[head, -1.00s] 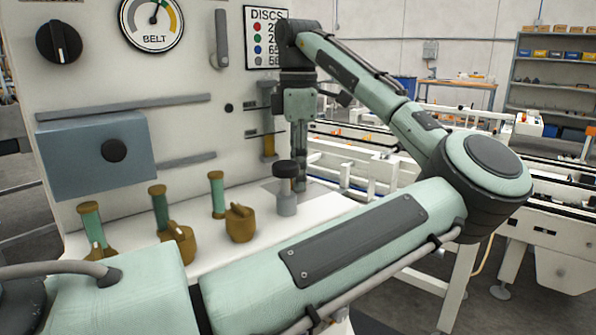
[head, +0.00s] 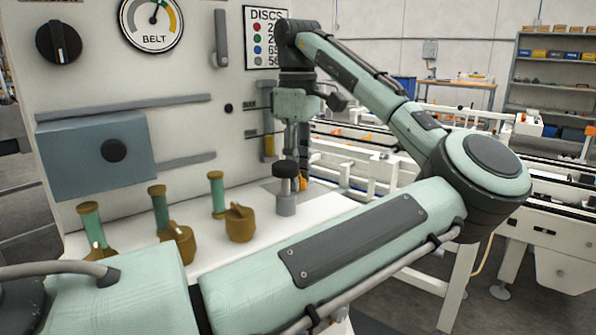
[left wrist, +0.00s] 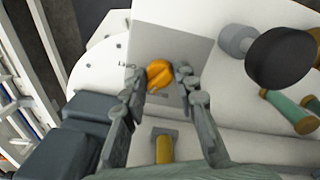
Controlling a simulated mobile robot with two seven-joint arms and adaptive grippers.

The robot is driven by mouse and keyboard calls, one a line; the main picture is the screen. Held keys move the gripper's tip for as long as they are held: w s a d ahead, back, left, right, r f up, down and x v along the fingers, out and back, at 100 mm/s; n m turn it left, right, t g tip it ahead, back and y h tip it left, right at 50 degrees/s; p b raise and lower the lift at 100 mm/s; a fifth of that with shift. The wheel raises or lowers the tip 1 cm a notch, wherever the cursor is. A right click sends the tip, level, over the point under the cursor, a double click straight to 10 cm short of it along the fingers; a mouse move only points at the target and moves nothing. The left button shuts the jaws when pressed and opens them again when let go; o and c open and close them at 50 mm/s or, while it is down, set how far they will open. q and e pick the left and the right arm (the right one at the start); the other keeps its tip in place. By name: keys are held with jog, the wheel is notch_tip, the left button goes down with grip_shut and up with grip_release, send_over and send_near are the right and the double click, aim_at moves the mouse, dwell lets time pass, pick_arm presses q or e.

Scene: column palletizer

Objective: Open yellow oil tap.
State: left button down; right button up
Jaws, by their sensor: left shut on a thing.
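The orange-yellow tap (left wrist: 159,75) sits on a grey plate (left wrist: 185,45) in the left wrist view. My left gripper (left wrist: 163,82) has one finger on each side of it, shut on it. In the head view the tap (head: 302,182) shows as a small orange patch beside the fingers of my left gripper (head: 296,178), which points down at the white bench. Most of the tap is hidden there by the fingers. My right gripper is not in view.
A black-topped grey knob (head: 286,180) stands close in front of the fingers. A panel with a yellow sight tube (head: 269,147) rises behind. White conveyor frames lie to the right.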

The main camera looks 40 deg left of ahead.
pick_arm(q)
jog(key=m, duration=0.5)
jog(key=shift+m, duration=0.3)
jog(key=m, duration=0.5)
jog(key=shift+m, duration=0.3)
jog(key=c, duration=1.2)
grip_release()
jog(key=shift+r, duration=0.1)
notch_tip(320, 180, up, 12)
jog(key=shift+f, duration=0.1)
